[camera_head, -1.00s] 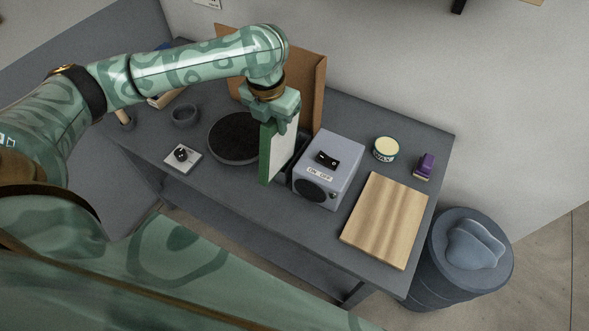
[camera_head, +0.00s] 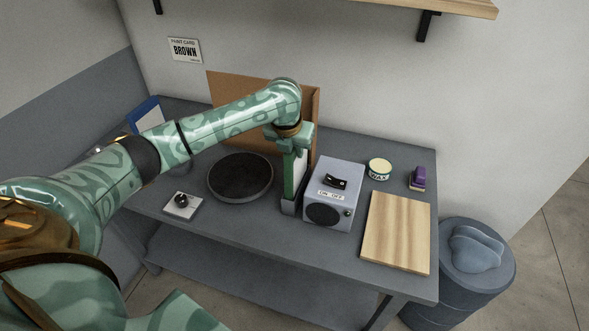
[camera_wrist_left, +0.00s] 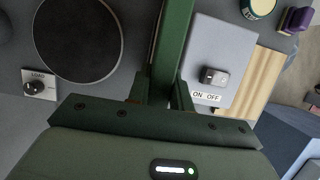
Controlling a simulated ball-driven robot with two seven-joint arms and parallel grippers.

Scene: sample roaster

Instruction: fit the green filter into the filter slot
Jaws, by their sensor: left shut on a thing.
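The green filter (camera_head: 289,178), a flat panel with a green frame and pale face, stands upright beside the left side of the grey switch box. My left gripper (camera_head: 291,148) is shut on its top edge from above. The filter slot (camera_head: 288,208), a dark grey narrow holder, is directly below it. The filter's lower edge is hidden by the slot's wall, so it appears to be at least partly inside; how deep I cannot tell. In the left wrist view the filter (camera_wrist_left: 172,45) runs away between my fingers. My right gripper is out of view.
The switch box (camera_head: 333,188) is close at the slot's right. A round dark plate (camera_head: 240,176) lies to the left, with a knob block (camera_head: 182,204). A brown board (camera_head: 226,100) stands behind. A wooden board (camera_head: 396,230), wax tin (camera_head: 379,168) and purple brush (camera_head: 417,177) are at right.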

